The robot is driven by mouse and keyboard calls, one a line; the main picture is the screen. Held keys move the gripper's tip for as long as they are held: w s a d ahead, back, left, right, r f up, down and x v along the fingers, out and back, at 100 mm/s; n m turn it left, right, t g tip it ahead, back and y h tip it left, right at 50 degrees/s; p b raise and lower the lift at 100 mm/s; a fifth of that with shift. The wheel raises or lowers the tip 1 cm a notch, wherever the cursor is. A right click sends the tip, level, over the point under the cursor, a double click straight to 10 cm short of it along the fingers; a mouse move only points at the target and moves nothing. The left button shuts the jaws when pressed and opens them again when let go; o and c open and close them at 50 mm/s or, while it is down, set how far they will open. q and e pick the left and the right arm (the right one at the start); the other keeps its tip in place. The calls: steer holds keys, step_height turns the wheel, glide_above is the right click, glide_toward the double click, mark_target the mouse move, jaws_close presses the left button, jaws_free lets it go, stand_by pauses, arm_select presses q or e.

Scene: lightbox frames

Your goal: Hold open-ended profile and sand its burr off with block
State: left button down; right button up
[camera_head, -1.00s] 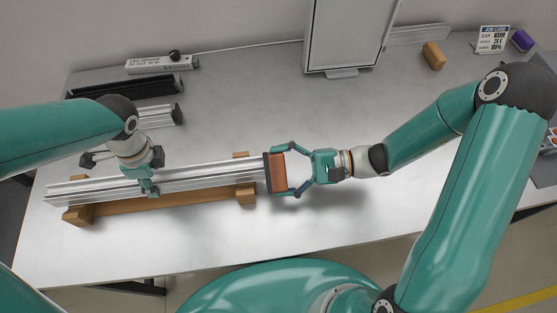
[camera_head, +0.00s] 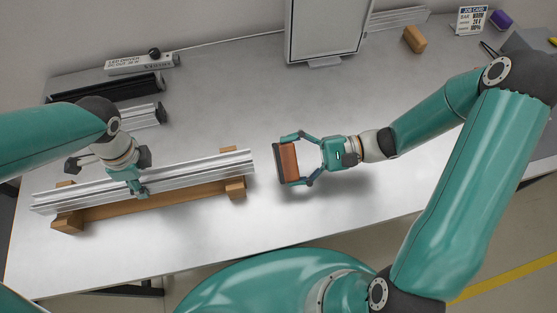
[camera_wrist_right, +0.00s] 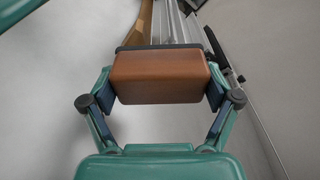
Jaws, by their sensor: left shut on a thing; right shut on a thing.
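The long silver profile (camera_head: 190,176) lies in a wooden cradle (camera_head: 150,203) at the left of the table. My left gripper (camera_head: 138,186) is shut on the profile from above, left of its middle. My right gripper (camera_head: 296,160) is shut on the brown sanding block (camera_head: 289,160), which has a dark face toward the profile. The block is apart from the profile's right end, with a gap of bare table between. In the right wrist view the block (camera_wrist_right: 160,77) sits between both fingers, and the profile (camera_wrist_right: 172,24) shows beyond it. Any burr is too small to tell.
An LED driver box (camera_head: 140,65), a black bar (camera_head: 105,88) and a short silver piece (camera_head: 145,115) lie at the back left. A framed panel (camera_head: 328,30) stands at the back. A wooden block (camera_head: 414,39), job card (camera_head: 471,20) and purple item (camera_head: 500,20) are at the back right.

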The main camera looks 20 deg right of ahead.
mark_target(276, 164)
steer(key=shift+d, duration=0.6)
steer(key=shift+s+d, duration=0.1)
steer(key=shift+d, duration=1.4)
steer(key=shift+a, duration=0.1)
steer(key=shift+w+a, duration=0.2)
steer(key=shift+a, duration=3.2)
steer(key=shift+a, duration=1)
steer(key=shift+w, duration=0.1)
